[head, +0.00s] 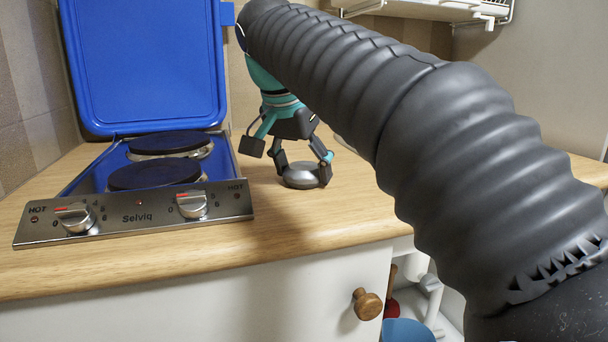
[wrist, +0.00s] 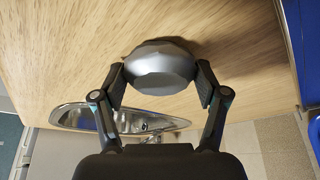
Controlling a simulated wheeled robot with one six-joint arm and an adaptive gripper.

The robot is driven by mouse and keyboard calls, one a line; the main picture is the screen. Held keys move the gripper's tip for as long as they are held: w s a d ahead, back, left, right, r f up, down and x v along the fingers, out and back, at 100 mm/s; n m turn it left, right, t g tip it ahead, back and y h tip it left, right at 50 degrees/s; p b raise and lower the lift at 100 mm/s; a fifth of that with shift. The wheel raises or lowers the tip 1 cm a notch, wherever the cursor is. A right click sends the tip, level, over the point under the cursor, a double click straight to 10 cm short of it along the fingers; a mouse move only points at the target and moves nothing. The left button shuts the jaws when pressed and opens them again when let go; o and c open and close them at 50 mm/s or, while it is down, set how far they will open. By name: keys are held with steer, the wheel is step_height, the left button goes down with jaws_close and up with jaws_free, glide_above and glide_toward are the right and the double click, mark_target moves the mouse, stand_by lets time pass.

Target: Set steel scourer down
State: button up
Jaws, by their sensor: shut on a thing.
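The steel scourer (head: 301,176) is a rounded silver-grey lump at the wooden worktop, to the right of the hob. It also shows in the wrist view (wrist: 161,68), between the two fingers. My gripper (head: 304,172) points down and is shut on the scourer, with one finger on each side. The scourer is at or very close to the worktop surface; I cannot tell if it touches.
A hob (head: 165,173) with two dark plates and front knobs stands on the left, its blue lid (head: 145,60) raised. The worktop (head: 330,218) is bare around the scourer. A sink (wrist: 75,117) shows in the wrist view. A wooden knob (head: 367,303) sticks out below.

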mark_target(307, 166)
steer(key=shift+r, duration=0.55)
steer(key=r, duration=0.1)
steer(key=r+p, duration=0.1)
steer(key=r, duration=0.1)
steer(key=shift+w+d+r+p, duration=0.2)
steer(key=shift+d+r+p, duration=0.15)
steer(key=shift+p, duration=0.05)
steer(key=w+d+r+p, duration=0.2)
steer(key=w+d+r, duration=0.2)
steer(key=d, duration=0.6)
step_height(307, 166, up, 2)
steer(key=shift+w+r+p, duration=0.1)
steer(key=shift+w+p, duration=0.15)
steer(key=shift+p, duration=0.15)
